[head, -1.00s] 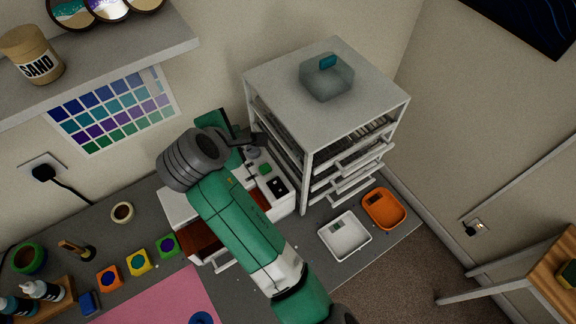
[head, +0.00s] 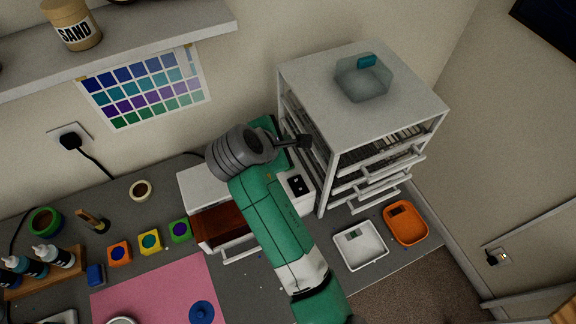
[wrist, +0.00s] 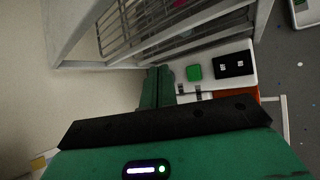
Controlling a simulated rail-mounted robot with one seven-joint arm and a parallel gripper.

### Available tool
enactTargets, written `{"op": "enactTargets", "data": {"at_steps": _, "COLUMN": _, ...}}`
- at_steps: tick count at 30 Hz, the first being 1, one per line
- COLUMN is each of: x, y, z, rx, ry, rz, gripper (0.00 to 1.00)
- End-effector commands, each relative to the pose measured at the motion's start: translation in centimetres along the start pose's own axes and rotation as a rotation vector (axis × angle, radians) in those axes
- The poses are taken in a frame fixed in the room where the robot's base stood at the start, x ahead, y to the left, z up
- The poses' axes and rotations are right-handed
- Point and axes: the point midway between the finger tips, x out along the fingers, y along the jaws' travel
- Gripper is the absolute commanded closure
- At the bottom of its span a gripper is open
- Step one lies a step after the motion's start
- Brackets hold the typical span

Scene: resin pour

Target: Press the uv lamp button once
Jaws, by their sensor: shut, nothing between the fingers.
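A white unit with a green square button (wrist: 194,72) and a black panel (wrist: 233,64) with small white marks is in the wrist view. I take it for the UV lamp. The black panel also shows in the head view (head: 296,183), where my arm hides the green button. My gripper (wrist: 161,72) is shut and empty. In the wrist view its fingers lie just left of the green button, and no contact with it can be seen. In the head view my gripper is above the unit, beside the white rack.
The white rack (head: 319,172) with several shelves stands close to my gripper, with a clear box (head: 363,80) on top. An open red-brown drawer (head: 222,228) is below left. A white tray (head: 360,247) and an orange tray (head: 405,223) lie to the right.

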Motion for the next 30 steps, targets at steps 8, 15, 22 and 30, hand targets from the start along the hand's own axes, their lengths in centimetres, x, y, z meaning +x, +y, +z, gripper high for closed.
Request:
{"op": "enactTargets", "data": {"at_steps": 8, "x": 3.2, "y": -2.4, "z": -2.4, "rx": 0.0, "ry": 0.0, "rz": 0.0, "gripper": 1.0}}
{"op": "enactTargets", "data": {"at_steps": 15, "x": 4.6, "y": -3.4, "z": -3.4, "rx": 0.0, "ry": 0.0, "rz": 0.0, "gripper": 1.0}}
{"op": "enactTargets", "data": {"at_steps": 22, "x": 4.7, "y": -3.4, "z": -3.4, "rx": 0.0, "ry": -0.001, "rz": 0.0, "gripper": 1.0}}
{"op": "enactTargets", "data": {"at_steps": 30, "x": 4.7, "y": -3.4, "z": -3.4, "rx": 0.0, "ry": 0.0, "rz": 0.0, "gripper": 1.0}}
